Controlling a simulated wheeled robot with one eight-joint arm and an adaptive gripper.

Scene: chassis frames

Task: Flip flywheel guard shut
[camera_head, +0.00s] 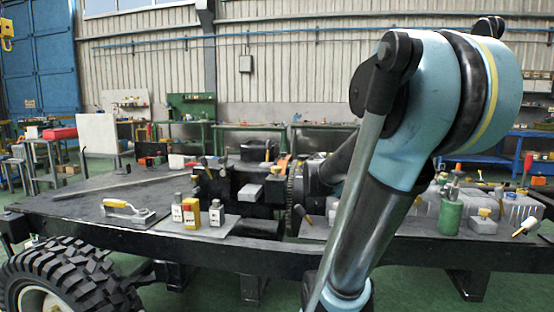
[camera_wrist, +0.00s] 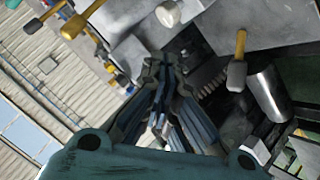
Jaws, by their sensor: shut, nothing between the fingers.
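My gripper (camera_wrist: 160,72) shows in the wrist view with its fingers together and nothing between them. A dark toothed wheel edge (camera_wrist: 212,82), likely the flywheel, lies just right of the fingertips in that view. I cannot tell whether the fingers touch anything there. In the head view the toothed flywheel (camera_head: 294,184) stands upright on the chassis, left of my arm. My arm hides part of the area to its right, and I cannot make out my fingers there. I cannot clearly pick out the flywheel guard or its angle in either view.
Bottles and a yellow box (camera_head: 191,213) stand on the chassis deck left of the flywheel. A yellow-handled float (camera_head: 121,206) lies further left. A green canister (camera_head: 450,217) and grey boxes crowd the right side. A yellow-handled tool (camera_wrist: 238,60) and a grey cylinder (camera_wrist: 268,93) are near my gripper.

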